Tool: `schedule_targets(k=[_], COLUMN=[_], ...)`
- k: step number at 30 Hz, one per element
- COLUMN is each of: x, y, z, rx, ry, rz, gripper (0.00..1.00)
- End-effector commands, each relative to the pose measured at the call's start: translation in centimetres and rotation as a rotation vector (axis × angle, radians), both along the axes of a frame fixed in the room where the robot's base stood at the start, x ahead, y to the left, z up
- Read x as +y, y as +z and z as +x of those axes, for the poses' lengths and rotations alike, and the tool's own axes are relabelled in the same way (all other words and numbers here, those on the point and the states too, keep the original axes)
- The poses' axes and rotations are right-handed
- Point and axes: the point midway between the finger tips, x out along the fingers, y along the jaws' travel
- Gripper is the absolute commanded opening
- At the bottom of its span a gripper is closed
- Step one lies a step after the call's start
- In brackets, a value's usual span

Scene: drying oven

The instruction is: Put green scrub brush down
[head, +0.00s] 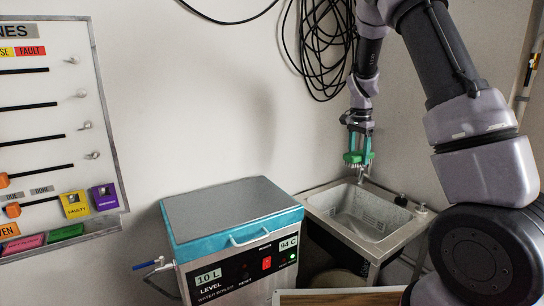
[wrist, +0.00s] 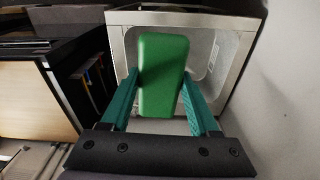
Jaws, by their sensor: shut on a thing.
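The green scrub brush (wrist: 162,75) is between the two teal fingers of my gripper (wrist: 160,95), which is shut on it. In the head view the brush (head: 357,158) hangs under my gripper (head: 358,145), with pale bristles facing down. It is held in the air over the back part of the metal sink (head: 352,212), near the wall. In the wrist view the sink rim (wrist: 235,60) shows behind the brush. The bristles are hidden in the wrist view.
A water boiler (head: 235,235) with a teal lid edge stands left of the sink. A faucet (head: 362,172) is at the sink's back, close below the brush. Black cables (head: 318,50) hang on the wall behind. A labelled board (head: 50,130) is at left.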

Motion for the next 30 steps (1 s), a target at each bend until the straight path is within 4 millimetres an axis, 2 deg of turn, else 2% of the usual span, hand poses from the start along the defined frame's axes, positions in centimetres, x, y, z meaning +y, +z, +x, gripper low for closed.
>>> schedule_targets(k=[13,17,20,23,27,30], x=[0.0,-0.3,-1.2,-2.6,-5.0,-6.7], y=[0.1,-0.7,-2.6,-6.1,-12.6,-17.6], z=[0.0,0.5,1.8,3.8,6.5,7.9], rx=[0.004,0.005,0.009,0.011,0.011,0.011], ry=[-0.014,-0.011,-0.003,0.012,0.039,0.055], rz=[0.000,-0.001,-0.003,-0.003,-0.001,0.000], gripper=[0.01,0.01,0.01,0.01,0.01,0.01])
